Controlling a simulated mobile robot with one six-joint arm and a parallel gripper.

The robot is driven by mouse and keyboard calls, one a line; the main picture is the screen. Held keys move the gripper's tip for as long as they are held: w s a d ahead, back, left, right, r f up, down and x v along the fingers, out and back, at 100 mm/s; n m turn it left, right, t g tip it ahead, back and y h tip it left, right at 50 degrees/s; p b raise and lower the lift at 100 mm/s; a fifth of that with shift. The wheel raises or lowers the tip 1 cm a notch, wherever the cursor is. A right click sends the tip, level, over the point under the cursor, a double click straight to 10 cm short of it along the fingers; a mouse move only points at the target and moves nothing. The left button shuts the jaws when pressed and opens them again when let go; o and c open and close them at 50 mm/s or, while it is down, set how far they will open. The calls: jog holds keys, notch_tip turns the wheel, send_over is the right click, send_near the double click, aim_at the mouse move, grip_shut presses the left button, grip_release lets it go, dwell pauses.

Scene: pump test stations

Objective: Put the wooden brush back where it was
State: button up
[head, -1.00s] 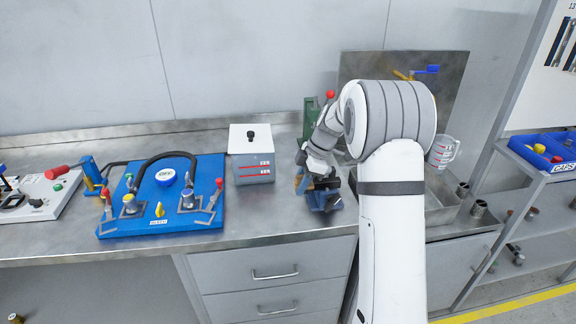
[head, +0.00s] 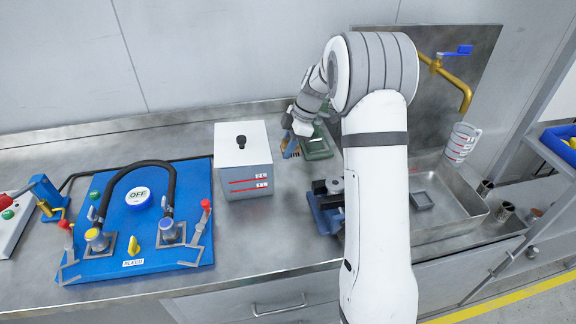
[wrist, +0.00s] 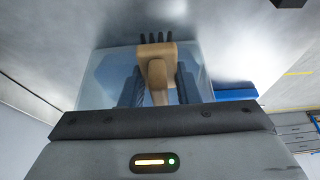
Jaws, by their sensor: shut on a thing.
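My gripper (head: 289,138) is shut on the wooden brush (wrist: 157,62), one blue-grey finger on each side of its tan handle in the wrist view. The brush's head is at the far end of the fingers, with a row of short black bristles. In the head view the brush's dark bristles (head: 291,154) show low, over or on the steel bench between the white-lidded box and a green base. I cannot tell whether the bristles touch the bench. My arm hides part of the area to the right.
The white-lidded box (head: 243,185) stands close to the left of my gripper. The green base (head: 317,147) is just right. A blue vise (head: 325,207) stands nearer the front, beside the sink (head: 452,225). A blue pump board (head: 140,235) fills the left bench.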

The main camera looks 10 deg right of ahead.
send_over(283, 177)
jog(key=d, duration=0.2)
jog(key=f, duration=0.5)
jog(key=shift+w+a+p, duration=0.1)
jog(key=shift+a+p, duration=0.1)
jog(key=shift+p, duration=0.15)
jog(key=shift+f+p, duration=0.3)
jog(key=shift+f, duration=1.6)
jog(key=shift+f, duration=0.2)
jog(key=o, duration=0.9)
jog(key=shift+r, duration=0.1)
jog(key=shift+o, duration=0.2)
jog(key=shift+r, duration=0.1)
